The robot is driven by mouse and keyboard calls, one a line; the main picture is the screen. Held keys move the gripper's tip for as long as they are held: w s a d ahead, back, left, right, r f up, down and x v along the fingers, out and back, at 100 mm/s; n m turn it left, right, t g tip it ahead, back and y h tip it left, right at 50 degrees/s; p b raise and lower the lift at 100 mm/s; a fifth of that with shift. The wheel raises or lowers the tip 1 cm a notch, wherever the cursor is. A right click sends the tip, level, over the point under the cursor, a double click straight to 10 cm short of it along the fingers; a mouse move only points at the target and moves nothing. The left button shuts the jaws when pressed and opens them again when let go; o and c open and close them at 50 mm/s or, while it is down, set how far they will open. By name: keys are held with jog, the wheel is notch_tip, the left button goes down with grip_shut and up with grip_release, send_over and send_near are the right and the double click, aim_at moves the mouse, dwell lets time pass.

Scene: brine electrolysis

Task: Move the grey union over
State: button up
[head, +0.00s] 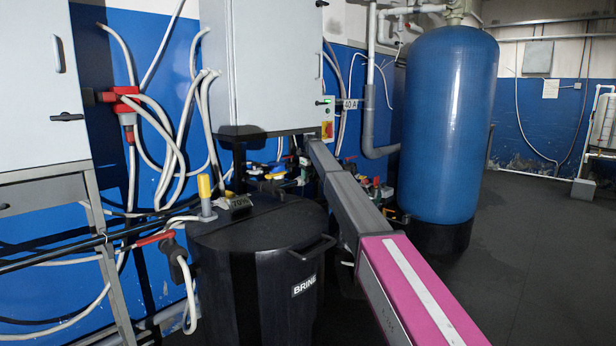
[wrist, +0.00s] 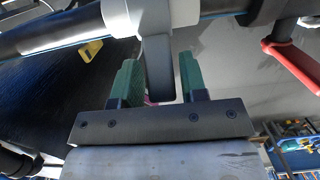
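In the wrist view, a pale grey fitting, which looks like the grey union (wrist: 150,14), sits on a dark pipe at the top of the picture. A grey stem of it reaches down between the two green-padded fingers of my gripper (wrist: 158,66). The fingers stand apart on either side of this stem. A thin gap shows at the right finger; at the left finger I cannot tell whether they touch. In the head view I cannot make out the union or my gripper; the far end of my arm runs in behind the brine tank, below the grey cabinet.
A black brine tank (head: 255,265) stands at the centre, with a yellow-topped fitting (head: 204,187) on its lid. A tall blue vessel (head: 447,120) stands to the right. A red-handled valve (wrist: 290,62) is close at right in the wrist view. The floor (head: 540,250) at right is clear.

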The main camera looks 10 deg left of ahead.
jog(key=shift+o, duration=0.6)
jog(key=shift+r, duration=0.15)
jog(key=r, duration=0.3)
jog(key=d+r, duration=0.1)
jog(key=r, duration=0.3)
jog(key=s+r, duration=0.1)
jog(key=r, duration=0.2)
jog(key=shift+d+r, duration=0.15)
